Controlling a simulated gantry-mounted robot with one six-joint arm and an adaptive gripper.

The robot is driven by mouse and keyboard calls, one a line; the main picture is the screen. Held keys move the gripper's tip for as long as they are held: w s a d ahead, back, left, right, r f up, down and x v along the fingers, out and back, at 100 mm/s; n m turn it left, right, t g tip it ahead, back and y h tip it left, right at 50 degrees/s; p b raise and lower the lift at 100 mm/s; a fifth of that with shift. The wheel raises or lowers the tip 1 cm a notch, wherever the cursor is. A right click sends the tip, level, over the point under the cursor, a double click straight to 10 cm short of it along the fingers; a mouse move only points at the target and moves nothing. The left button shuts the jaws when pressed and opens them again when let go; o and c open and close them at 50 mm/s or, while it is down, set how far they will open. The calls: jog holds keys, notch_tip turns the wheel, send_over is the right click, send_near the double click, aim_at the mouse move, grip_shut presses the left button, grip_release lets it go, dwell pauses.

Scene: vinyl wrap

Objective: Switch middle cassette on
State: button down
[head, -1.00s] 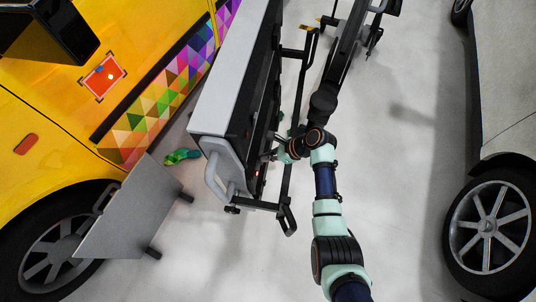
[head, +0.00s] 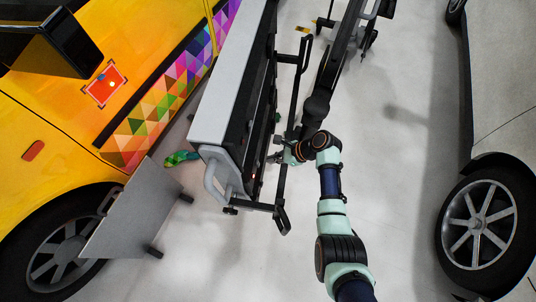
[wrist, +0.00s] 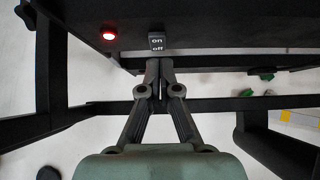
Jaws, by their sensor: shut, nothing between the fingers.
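In the wrist view, a small dark rocker switch (wrist: 157,41) marked "on" and "off" sits on the lower edge of a black panel (wrist: 225,22). A lit red round light (wrist: 109,33) is to its left. My gripper (wrist: 160,62) is shut and empty, its fingertips just below the switch's "off" end; I cannot tell whether they touch it. In the head view, my gripper (head: 278,157) is small and partly hidden at the right side of the long grey-topped unit (head: 228,88). A small red light (head: 255,176) shows on that unit's dark side.
Black frame bars (head: 296,85) run alongside the unit, and bars also cross below the panel in the wrist view (wrist: 225,104). A yellow vehicle (head: 60,120) stands at left, a grey car (head: 505,90) at right. Floor between my arm and the grey car is clear.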

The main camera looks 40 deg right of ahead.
jog(key=r+p+v, duration=0.1)
jog(key=p+v, duration=0.2)
jog(key=v, duration=0.7)
jog(key=shift+w+a, duration=0.35)
jog(key=shift+w, duration=0.05)
